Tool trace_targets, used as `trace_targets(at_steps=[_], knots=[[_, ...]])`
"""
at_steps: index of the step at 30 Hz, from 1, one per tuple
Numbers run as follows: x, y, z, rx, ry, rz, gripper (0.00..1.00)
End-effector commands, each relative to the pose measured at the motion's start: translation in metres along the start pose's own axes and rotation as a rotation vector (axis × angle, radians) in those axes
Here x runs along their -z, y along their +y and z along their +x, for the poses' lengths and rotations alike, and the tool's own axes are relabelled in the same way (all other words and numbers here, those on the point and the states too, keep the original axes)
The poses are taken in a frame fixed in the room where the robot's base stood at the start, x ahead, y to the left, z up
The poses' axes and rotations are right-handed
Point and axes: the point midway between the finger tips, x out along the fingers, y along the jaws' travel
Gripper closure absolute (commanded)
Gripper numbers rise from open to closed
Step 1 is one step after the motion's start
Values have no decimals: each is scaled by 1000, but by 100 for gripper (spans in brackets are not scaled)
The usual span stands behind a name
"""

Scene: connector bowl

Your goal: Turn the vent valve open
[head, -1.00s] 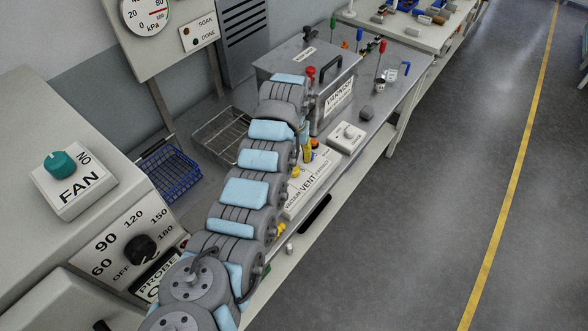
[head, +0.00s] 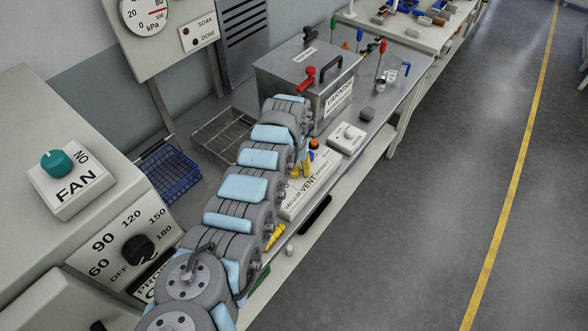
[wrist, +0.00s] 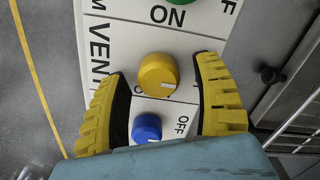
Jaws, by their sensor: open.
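The white vent panel (wrist: 118,40) carries the word VENT and ON and OFF marks in the wrist view. A yellow knob (wrist: 157,74) stands at its middle beside that word, with a white pointer line toward the lower right. My gripper (wrist: 160,67) is open, its two yellow-ridged fingers on either side of the yellow knob, with gaps showing. A blue knob (wrist: 146,128) lies nearer the palm, between the fingers. A green knob (wrist: 194,3) is cut off at the top. In the head view the panel (head: 312,186) is partly hidden by my arm.
A metal varnish box (head: 290,65) with a red-handled valve (head: 304,78) stands behind my arm. A small white switch box (head: 347,138) sits to the right of the panel. A blue wire basket (head: 172,174) and wire tray (head: 220,130) lie left.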

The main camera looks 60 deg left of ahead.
Motion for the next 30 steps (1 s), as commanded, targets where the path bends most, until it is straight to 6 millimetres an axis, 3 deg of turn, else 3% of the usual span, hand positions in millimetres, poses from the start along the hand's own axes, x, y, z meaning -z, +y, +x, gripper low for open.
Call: trace_targets(at_steps=[2, 3, 9, 22, 30], knots=[[0, 0, 0, 0, 0, 0, 34], [0, 0, 0, 0, 0, 0, 40], [0, 0, 0, 0, -1, 0, 97], [0, 0, -1, 0, -1, 27, 99], [-1, 2, -3, 0, -4, 170, 99]])
